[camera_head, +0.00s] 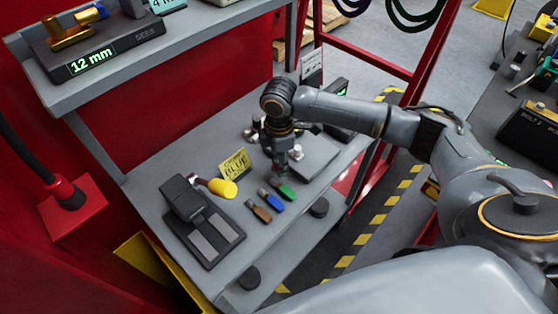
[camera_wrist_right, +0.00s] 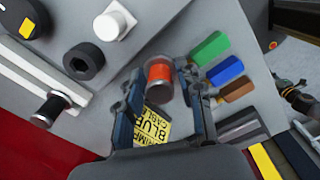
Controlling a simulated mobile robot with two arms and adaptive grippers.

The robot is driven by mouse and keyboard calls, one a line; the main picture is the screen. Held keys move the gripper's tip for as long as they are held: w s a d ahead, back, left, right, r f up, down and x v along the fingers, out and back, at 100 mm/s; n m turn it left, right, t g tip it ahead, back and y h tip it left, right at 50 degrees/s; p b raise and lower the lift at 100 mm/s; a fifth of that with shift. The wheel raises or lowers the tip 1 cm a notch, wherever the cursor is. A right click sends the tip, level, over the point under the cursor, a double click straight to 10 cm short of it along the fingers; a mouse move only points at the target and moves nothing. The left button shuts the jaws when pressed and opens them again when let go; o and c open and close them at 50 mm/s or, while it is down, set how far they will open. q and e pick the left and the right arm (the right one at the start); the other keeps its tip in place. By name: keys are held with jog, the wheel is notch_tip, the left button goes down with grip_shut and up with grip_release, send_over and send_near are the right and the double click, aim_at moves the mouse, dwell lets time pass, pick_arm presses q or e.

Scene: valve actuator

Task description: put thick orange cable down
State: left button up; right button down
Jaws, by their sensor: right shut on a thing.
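The thick orange cable (camera_wrist_right: 159,73) is a short, stubby piece with an orange band and dark ends. It shows in the wrist view between the fingers of my right gripper (camera_wrist_right: 160,84), which is shut on it. In the head view my right gripper (camera_head: 282,165) points down over the grey workbench (camera_head: 165,165) and hides the orange piece. Just in front of it lie a green cable piece (camera_head: 286,190), a blue one (camera_head: 270,200) and a brown one (camera_head: 258,211) in a row. Whether the orange piece touches the bench is unclear. My left gripper is out of view.
A yellow sign reading "crimp cable blue" (camera_head: 236,163) stands left of the gripper. A black tool (camera_head: 190,205) and a yellow-ended piece (camera_head: 222,188) are further left. Small fittings and a grey plate (camera_head: 315,155) lie close behind and right. An upper shelf (camera_head: 150,60) overhangs the back.

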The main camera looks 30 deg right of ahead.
jog(key=shift+f, duration=0.5)
jog(key=c, duration=0.9)
grip_release()
jog(key=shift+f, duration=0.15)
jog(key=shift+o, duration=0.2)
